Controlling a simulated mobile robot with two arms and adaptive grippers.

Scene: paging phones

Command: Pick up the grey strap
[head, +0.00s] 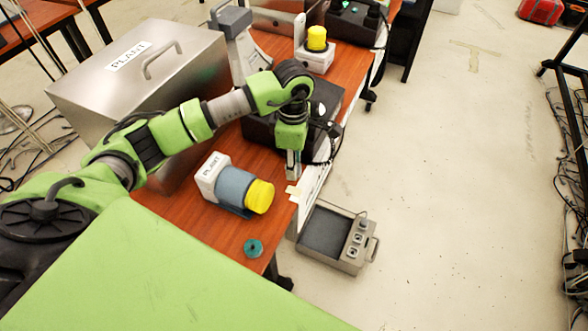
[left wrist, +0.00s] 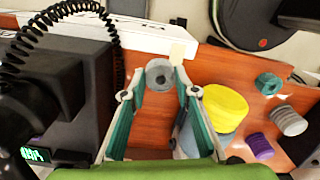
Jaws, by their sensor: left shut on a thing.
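A small grey ring-shaped roll, which looks like the grey strap (left wrist: 160,74), sits between the fingertips of my left gripper (left wrist: 159,82) in the left wrist view. The fingers press on both its sides. In the head view my left gripper (head: 293,166) points down at the right edge of the wooden table (head: 225,232), and the roll cannot be made out there. A second, ribbed grey roll (left wrist: 289,120) stands at the right of the left wrist view, apart from the gripper. My right gripper is not in view.
A blue-grey holder with a yellow end (head: 259,196) lies near the gripper. A teal ring (head: 253,248) and a purple roll (left wrist: 259,146) are nearby. A black phone base with a coiled cord (left wrist: 60,100) and a metal "PLANT" box (head: 140,85) stand close by.

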